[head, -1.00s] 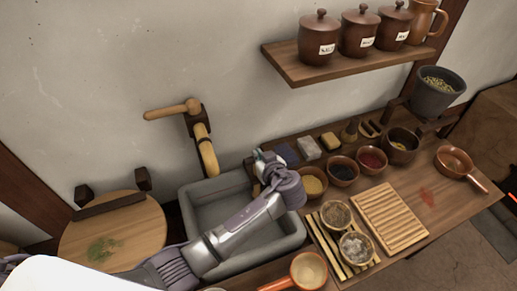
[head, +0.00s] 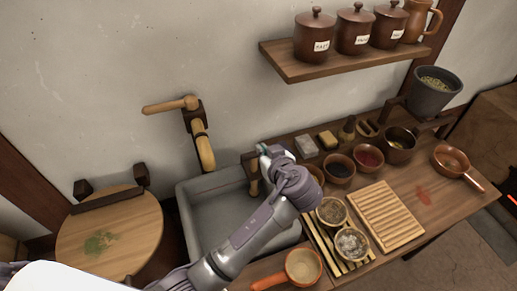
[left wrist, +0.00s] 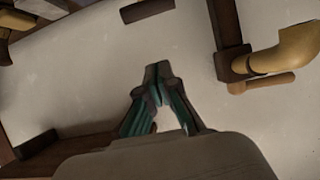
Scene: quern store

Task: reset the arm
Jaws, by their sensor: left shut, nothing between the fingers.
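My left arm comes in from the bottom left of the head view and reaches over the grey stone sink. My left gripper (head: 263,152) is mostly hidden behind its own wrist, near the wall and the back edge of the counter. In the left wrist view the gripper (left wrist: 158,72) shows with its teal-sided fingers together and nothing between them, in front of the pale wall. My right gripper is in neither view.
The sink (head: 215,210) lies beneath the arm, with a wooden spout (head: 204,150) behind it. Bowls, including a dark-filled one (head: 340,168), stand close right of the wrist. A shelf (head: 350,55) with lidded jars juts out above. A round board (head: 125,235) is left.

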